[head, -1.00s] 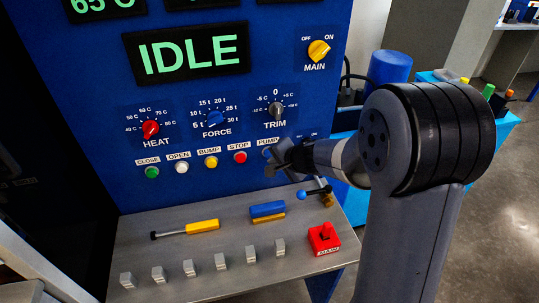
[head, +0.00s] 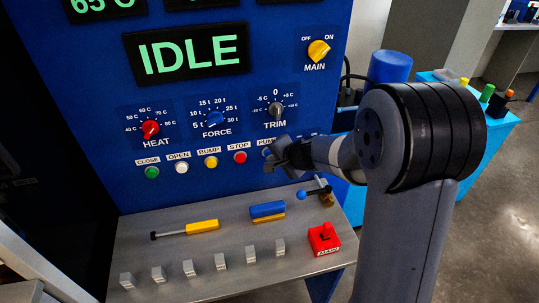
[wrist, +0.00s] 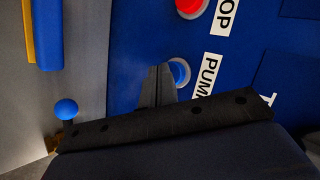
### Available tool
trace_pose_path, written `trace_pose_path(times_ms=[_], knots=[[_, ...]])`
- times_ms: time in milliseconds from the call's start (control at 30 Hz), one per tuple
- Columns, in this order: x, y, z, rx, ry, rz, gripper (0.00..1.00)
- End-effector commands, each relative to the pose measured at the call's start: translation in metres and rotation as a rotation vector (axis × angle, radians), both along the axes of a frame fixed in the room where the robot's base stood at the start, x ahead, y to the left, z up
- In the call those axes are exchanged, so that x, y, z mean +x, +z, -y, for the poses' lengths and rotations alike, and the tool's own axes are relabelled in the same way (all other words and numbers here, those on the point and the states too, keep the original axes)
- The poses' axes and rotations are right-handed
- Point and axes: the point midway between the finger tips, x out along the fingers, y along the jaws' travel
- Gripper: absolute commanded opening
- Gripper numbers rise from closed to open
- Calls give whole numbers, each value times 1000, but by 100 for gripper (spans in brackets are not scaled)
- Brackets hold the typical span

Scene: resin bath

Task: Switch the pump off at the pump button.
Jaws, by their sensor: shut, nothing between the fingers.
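The pump button is a round blue button with a pale rim under the PUMP label. In the head view the pump button (head: 266,152) shows just left of my gripper (head: 276,158), which hides part of it and of the label. In the wrist view the pump button (wrist: 181,71) is just past the fingertips and to their right, partly covered by them. My gripper (wrist: 159,72) is shut and empty, pointing at the panel. I cannot tell whether the fingertips touch the button.
The red stop button (head: 240,157) sits left of the pump button on the blue panel (head: 130,195). Below, the grey shelf (head: 190,255) holds a blue-knobbed lever (head: 302,194), a red MAIN box (head: 324,239) and several grey blocks. The display (head: 186,53) reads IDLE.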

Motion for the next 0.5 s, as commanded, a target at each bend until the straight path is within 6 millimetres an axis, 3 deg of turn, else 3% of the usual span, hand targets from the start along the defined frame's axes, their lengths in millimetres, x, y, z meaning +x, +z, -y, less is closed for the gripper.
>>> trace_pose_path(times_ms=[500], knots=[[6,0,-2,1,-1,1,0]])
